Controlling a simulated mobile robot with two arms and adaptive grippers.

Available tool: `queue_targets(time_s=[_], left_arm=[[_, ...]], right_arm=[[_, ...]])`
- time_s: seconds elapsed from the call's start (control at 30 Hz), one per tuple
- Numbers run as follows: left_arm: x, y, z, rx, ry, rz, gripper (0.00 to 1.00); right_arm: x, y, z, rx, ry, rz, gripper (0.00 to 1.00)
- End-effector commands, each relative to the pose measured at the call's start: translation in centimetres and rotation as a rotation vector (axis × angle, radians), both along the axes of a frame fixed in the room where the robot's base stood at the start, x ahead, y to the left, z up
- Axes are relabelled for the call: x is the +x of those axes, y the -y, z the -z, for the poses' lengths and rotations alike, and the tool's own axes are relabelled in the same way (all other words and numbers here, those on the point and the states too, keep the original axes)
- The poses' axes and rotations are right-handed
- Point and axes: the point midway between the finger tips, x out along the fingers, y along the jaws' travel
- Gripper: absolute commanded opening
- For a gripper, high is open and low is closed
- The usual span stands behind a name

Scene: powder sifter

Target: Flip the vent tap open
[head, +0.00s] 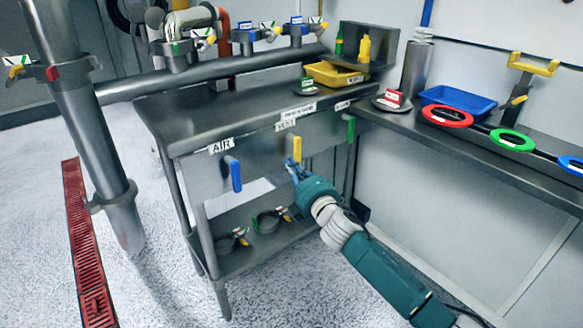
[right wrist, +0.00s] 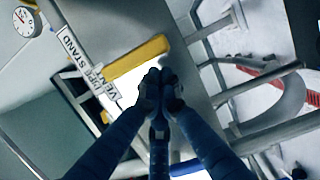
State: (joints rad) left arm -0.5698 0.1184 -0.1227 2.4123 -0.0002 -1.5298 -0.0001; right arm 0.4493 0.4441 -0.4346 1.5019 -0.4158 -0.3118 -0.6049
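The vent tap is a yellow handle (head: 297,149) hanging down from the front of the steel bench, below the VENT label (head: 286,125). In the right wrist view the yellow handle (right wrist: 137,60) lies slanted just beyond my fingertips, beside the VENT label (right wrist: 105,92). My right gripper (head: 291,168) is at the lower end of the handle. In the right wrist view its fingers (right wrist: 159,84) are together with nothing seen between them. The tips are at the handle's edge; I cannot tell whether they touch it. My left gripper is not in view.
A blue tap handle (head: 234,174) under the AIR label hangs to the left, and a green one (head: 350,128) to the right. The lower shelf (head: 240,262) holds clamps. A side counter (head: 500,165) at right carries coloured rings and a blue tray (head: 457,100).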

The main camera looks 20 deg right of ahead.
Motion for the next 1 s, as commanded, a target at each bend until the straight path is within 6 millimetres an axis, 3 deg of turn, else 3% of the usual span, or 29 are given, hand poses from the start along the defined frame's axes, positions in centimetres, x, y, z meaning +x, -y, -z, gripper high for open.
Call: queue_targets(time_s=[0.33, 0.5, 1.0], left_arm=[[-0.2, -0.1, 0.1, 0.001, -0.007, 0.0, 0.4], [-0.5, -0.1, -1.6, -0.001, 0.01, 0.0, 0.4], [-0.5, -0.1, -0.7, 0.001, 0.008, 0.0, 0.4]], right_arm=[[0.0, 0.1, 0.2, -0.015, 0.006, 0.0, 0.0], [0.1, 0.3, 0.3, -0.05, 0.018, 0.001, 0.0], [0.2, 0.7, 0.6, -0.117, 0.042, 0.001, 0.0]])
